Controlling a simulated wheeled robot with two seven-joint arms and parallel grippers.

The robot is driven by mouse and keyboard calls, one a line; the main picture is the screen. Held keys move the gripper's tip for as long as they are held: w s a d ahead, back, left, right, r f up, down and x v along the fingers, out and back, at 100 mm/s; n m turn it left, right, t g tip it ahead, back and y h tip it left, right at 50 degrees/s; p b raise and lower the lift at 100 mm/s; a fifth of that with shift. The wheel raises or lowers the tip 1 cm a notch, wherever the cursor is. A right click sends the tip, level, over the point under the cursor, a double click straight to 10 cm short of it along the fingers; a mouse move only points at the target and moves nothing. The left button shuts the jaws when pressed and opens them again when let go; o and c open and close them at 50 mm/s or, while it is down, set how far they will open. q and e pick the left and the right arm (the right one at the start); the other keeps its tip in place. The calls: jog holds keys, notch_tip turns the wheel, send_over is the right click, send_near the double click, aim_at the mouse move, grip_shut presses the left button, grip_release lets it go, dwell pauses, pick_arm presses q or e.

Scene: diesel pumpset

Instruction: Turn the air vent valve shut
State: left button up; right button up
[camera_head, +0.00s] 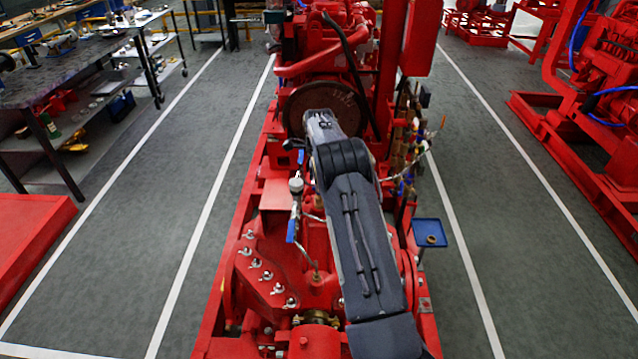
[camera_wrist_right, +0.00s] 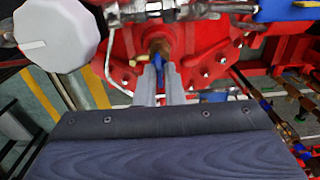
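The red pumpset (camera_head: 270,225) fills the middle of the head view. My right arm reaches over it, and the arm hides its own gripper there. In the right wrist view, my right gripper (camera_wrist_right: 160,66) has two grey fingers with a narrow gap between them. Their tips are at a small brass fitting (camera_wrist_right: 140,61), which may be the air vent valve. A bit of blue shows between the fingers. Whether they touch or hold anything cannot be told. In the head view, a blue lever (camera_head: 291,229) sits below a small gauge (camera_head: 296,185). My left gripper is not in view.
A cluttered workbench (camera_head: 75,85) stands at the left. Another red machine (camera_head: 600,130) stands at the right. Grey floor (camera_head: 165,180) is clear between. A white octagonal part (camera_wrist_right: 56,36) and red housing with bolts lie close around my right gripper.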

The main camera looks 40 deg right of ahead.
jog(key=o, duration=0.3)
jog(key=shift+o, duration=0.2)
notch_tip(320, 180, up, 7)
jog(key=shift+b, duration=0.65)
jog(key=shift+r, duration=0.4)
